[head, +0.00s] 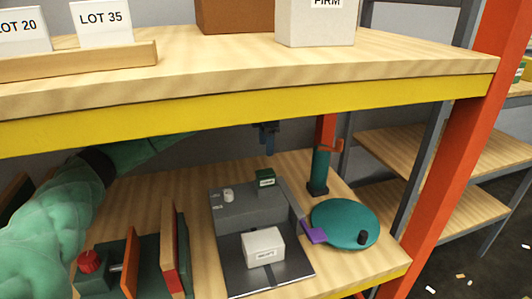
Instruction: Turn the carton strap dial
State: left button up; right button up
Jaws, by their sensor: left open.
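A grey machine (236,211) stands on the lower shelf, with a white labelled carton (263,247) on its dark front plate. A small white knob (228,195) sits at its upper left beside small labels. A red knob (88,262) tops a dark green unit at the far left. I cannot read which knob is the carton strap dial. My left gripper (269,150) is open and empty, pointing down above the back of the machine, apart from it. The yellow beam hides part of its wrist. My right gripper is not in view.
The upper shelf's yellow beam (250,108) crosses above the machine. A small green box (265,178) sits at the machine's back. A teal turntable (340,236) and teal post (319,170) stand right. Upright boards (172,230) stand left. An orange post (450,155) bounds the right side.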

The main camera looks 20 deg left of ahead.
aim_at(228, 195)
jog(key=k, duration=1)
